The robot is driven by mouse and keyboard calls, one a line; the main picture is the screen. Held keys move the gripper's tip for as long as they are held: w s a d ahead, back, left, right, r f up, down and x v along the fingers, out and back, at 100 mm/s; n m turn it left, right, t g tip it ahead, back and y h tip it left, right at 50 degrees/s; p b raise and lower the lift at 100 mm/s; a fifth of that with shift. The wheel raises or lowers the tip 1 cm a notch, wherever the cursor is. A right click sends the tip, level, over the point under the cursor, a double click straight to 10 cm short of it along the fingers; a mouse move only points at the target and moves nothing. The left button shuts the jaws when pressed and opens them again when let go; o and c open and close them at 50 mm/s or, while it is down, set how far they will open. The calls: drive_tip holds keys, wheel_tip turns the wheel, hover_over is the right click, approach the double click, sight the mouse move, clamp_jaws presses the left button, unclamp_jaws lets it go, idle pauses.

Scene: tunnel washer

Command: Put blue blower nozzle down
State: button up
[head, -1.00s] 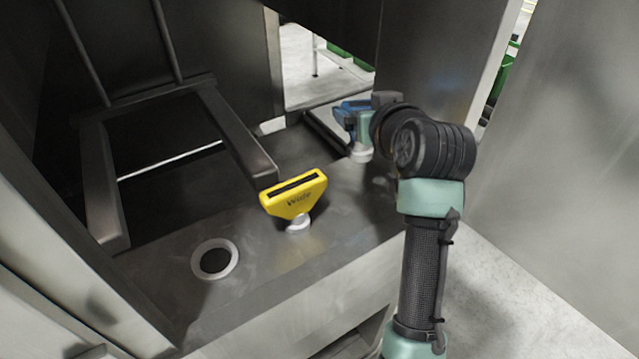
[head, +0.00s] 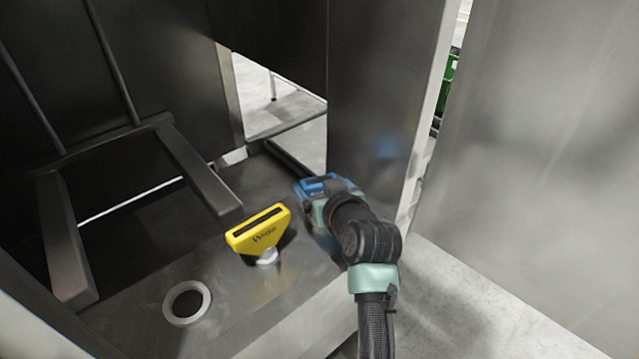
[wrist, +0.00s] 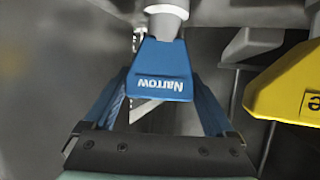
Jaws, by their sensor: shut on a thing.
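The blue blower nozzle, marked "Narrow", shows in the wrist view (wrist: 162,72) between the blue fingers of my gripper (wrist: 160,85), with a white neck at its end. My gripper is shut on it. In the head view my gripper (head: 318,188) is over the right end of the dark metal ledge (head: 235,305), beside the cabinet wall. There the nozzle is mostly hidden by my gripper and hard to tell from the blue fingers. I cannot tell whether its neck sits in a holder.
A yellow nozzle (head: 258,230) stands upright on a white base left of my gripper; it also shows in the wrist view (wrist: 285,85). A white ring with a dark, empty hole (head: 187,303) lies further left. A metal frame (head: 200,175) stands behind. A dark wall panel (head: 385,90) rises close behind my gripper.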

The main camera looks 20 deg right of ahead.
drive_tip(key=shift+f, duration=0.15)
drive_tip(key=o, duration=1.2)
drive_tip(key=shift+o, duration=0.2)
drive_tip(key=shift+r, duration=0.25)
drive_tip(key=b+v, duration=0.2)
drive_tip(key=v, duration=1)
drive_tip(key=shift+b, duration=0.3)
drive_tip(key=shift+d, duration=0.1)
